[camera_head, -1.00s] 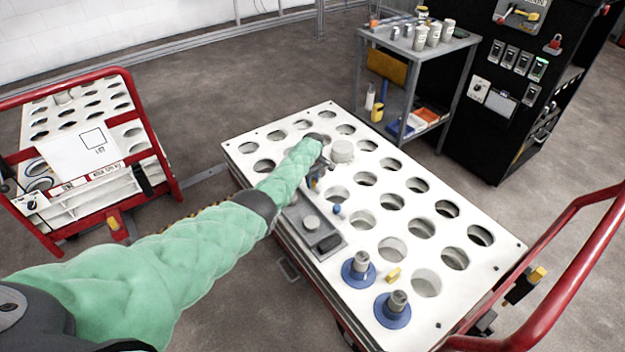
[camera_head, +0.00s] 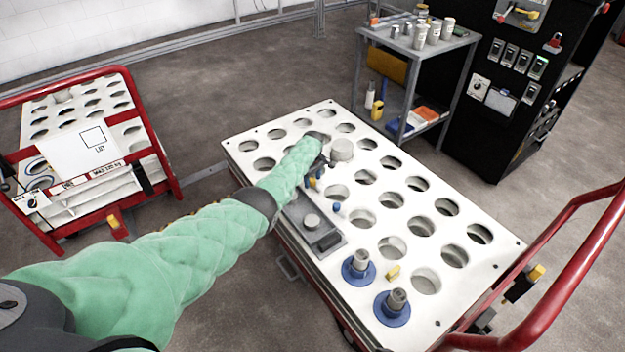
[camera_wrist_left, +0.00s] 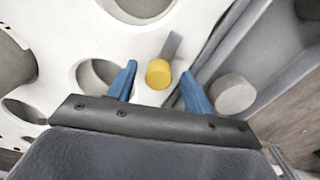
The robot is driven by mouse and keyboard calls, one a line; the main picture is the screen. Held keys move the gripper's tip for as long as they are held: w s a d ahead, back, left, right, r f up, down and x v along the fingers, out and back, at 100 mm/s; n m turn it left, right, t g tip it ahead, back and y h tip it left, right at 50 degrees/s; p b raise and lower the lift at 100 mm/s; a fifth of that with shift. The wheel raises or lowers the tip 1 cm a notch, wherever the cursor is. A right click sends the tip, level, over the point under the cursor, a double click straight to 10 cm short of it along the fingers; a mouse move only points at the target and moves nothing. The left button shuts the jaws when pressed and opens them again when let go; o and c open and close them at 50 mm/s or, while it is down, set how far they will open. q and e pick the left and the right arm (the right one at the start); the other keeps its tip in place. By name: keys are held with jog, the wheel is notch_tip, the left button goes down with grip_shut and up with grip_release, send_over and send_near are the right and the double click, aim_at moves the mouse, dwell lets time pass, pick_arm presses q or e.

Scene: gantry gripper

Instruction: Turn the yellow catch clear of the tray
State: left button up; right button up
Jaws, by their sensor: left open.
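The yellow catch (camera_wrist_left: 158,73) shows in the left wrist view as a round yellow knob with a flat grey lever (camera_wrist_left: 172,46) pointing up and slightly right. It sits on the white holed plate, beside the grey tray (camera_wrist_left: 228,62). The lever looks apart from the tray's edge. My left gripper (camera_wrist_left: 158,69) is open, with one blue finger on each side of the yellow knob; I cannot tell whether they touch it. In the head view my left gripper (camera_head: 312,182) is low over the plate at the tray's far end, and the catch is largely hidden. My right gripper is not in view.
The grey tray (camera_head: 333,245) holds a round knob and a dark block. A red rail (camera_head: 560,300) borders the right.

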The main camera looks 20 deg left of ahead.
aim_at(312, 180)
pick_arm(q)
jog(key=shift+r, duration=0.25)
jog(key=shift+r+p, duration=0.45)
jog(key=shift+r, duration=0.5)
notch_tip(312, 180, up, 4)
jog(key=shift+r+p, duration=0.15)
jog(key=shift+p, duration=0.15)
jog(key=shift+r, duration=0.5)
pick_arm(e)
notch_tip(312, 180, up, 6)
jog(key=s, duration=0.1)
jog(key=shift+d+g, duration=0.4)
